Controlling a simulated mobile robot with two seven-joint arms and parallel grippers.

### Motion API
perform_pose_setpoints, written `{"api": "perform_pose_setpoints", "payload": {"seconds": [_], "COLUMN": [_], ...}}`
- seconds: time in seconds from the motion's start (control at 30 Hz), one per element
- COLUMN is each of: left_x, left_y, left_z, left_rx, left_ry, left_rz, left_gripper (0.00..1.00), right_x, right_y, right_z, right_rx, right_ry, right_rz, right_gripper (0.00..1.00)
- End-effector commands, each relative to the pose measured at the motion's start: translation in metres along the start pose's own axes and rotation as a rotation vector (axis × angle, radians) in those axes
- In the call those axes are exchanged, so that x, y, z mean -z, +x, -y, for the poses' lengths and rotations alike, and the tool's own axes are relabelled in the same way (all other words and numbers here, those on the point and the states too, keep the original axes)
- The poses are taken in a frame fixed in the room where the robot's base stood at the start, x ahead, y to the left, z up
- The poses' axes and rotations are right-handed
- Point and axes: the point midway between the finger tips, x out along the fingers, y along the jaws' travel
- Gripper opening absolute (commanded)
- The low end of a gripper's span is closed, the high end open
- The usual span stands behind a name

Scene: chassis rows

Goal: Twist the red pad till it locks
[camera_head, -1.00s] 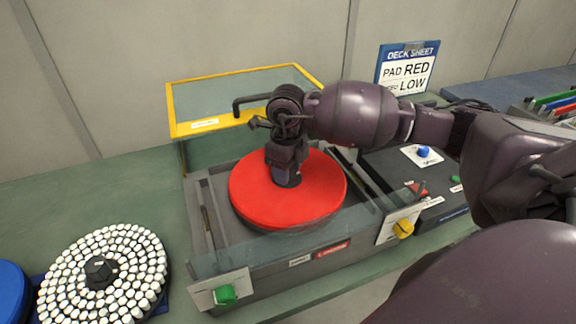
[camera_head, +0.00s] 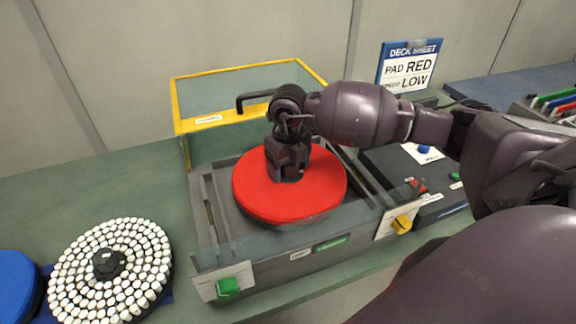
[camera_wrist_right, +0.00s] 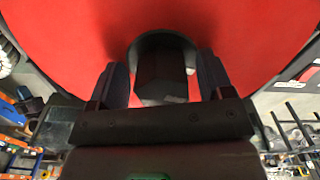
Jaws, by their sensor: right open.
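The round red pad (camera_head: 245,188) sits flat in the grey machine on the bench. Its dark central hub (camera_wrist_right: 165,80) shows in the right wrist view. My right gripper (camera_head: 288,176) is down over the pad's centre, pointing downward. In the right wrist view its two fingers (camera_wrist_right: 163,82) stand open on either side of the hub, with the hub between them. In the head view the gripper hides the hub. A small lit plate on the machine's front (camera_head: 331,244) is green. My left gripper is not in view.
A yellow-framed clear cover (camera_head: 250,68) stands raised behind the pad. A green knob (camera_head: 228,287) and a yellow knob (camera_head: 402,224) are on the front. A white-studded disc (camera_head: 140,260) and a blue disc (camera_head: 14,285) lie left. A deck sheet sign (camera_head: 408,66) stands behind.

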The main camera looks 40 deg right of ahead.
Motion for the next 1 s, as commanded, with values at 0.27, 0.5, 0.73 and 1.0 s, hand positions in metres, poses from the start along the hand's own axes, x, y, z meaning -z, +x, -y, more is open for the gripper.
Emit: {"api": "perform_pose_setpoints", "payload": {"seconds": [0.27,0.5,0.73,1.0], "left_x": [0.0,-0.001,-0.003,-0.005], "left_y": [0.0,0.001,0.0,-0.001], "left_z": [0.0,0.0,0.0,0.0], "left_rx": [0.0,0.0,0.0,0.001], "left_ry": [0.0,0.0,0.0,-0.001], "left_rz": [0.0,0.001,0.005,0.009], "left_gripper": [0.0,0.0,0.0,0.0], "right_x": [0.0,-0.001,-0.001,0.0], "right_y": [-0.007,-0.046,-0.086,-0.107], "right_z": [0.001,0.001,0.001,0.0], "right_rx": [0.001,0.002,0.002,0.0], "right_ry": [0.0,-0.001,0.0,-0.001], "right_rz": [0.0,0.004,0.003,0.0], "right_gripper": [0.74,0.74,0.74,0.74]}}
